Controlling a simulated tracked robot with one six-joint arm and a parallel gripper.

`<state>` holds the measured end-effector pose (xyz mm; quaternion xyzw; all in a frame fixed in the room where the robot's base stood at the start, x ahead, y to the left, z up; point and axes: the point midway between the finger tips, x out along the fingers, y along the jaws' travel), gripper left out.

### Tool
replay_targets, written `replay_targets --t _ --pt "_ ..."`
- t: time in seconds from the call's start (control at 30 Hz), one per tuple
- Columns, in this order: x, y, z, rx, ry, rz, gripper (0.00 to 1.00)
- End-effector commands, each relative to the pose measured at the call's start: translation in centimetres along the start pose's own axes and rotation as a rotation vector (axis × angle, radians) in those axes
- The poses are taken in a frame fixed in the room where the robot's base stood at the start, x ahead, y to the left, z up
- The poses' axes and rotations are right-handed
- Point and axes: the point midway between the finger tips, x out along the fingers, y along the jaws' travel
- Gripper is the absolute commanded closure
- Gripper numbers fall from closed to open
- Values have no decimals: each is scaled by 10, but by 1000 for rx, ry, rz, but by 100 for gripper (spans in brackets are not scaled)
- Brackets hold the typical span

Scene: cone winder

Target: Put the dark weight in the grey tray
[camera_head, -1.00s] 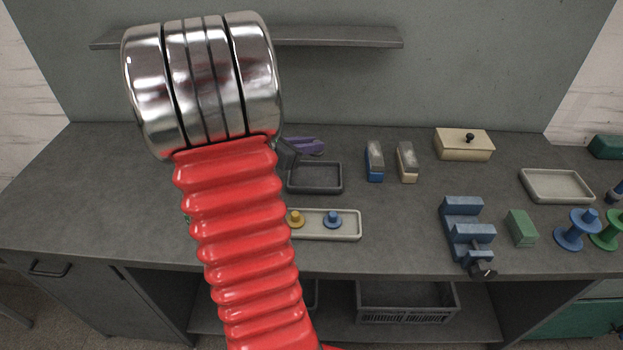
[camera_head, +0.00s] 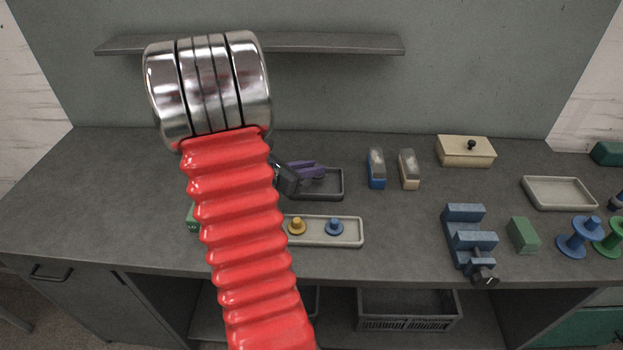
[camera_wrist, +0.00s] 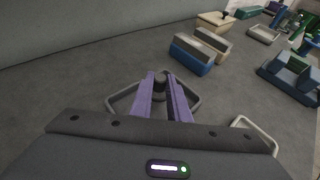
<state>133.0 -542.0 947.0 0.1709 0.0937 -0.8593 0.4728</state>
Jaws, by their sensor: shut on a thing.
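The dark grey tray (camera_head: 330,195) lies on the bench right of my red arm; its rim also shows in the wrist view (camera_wrist: 194,100) on both sides of my fingers. My gripper (camera_head: 312,169) has purple fingers and appears over the tray. In the wrist view my gripper (camera_wrist: 161,82) is closed on the small dark weight (camera_wrist: 160,76), visible only as a dark patch between the fingertips. The weight cannot be made out in the head view. Whether it touches the tray floor cannot be told.
A pale tray with yellow and blue pegs (camera_head: 350,239) is in front. Two blocks, blue (camera_head: 376,169) and cream (camera_head: 409,170), stand right of the tray. A cream box (camera_head: 465,152), blue stepped fixture (camera_head: 470,240), green block (camera_head: 523,235) and empty pale tray (camera_head: 558,193) are farther right.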

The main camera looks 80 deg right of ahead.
Motion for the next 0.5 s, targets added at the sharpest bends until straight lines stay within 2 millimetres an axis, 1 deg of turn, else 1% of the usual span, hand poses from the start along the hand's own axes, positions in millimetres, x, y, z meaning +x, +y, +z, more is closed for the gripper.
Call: replay_targets --t 0.3,0.4,0.5 --pt "12 0 -32 -4 0 0 100" --pt "14 0 -36 -3 0 0 100" --pt "14 0 -37 -1 0 1 100"
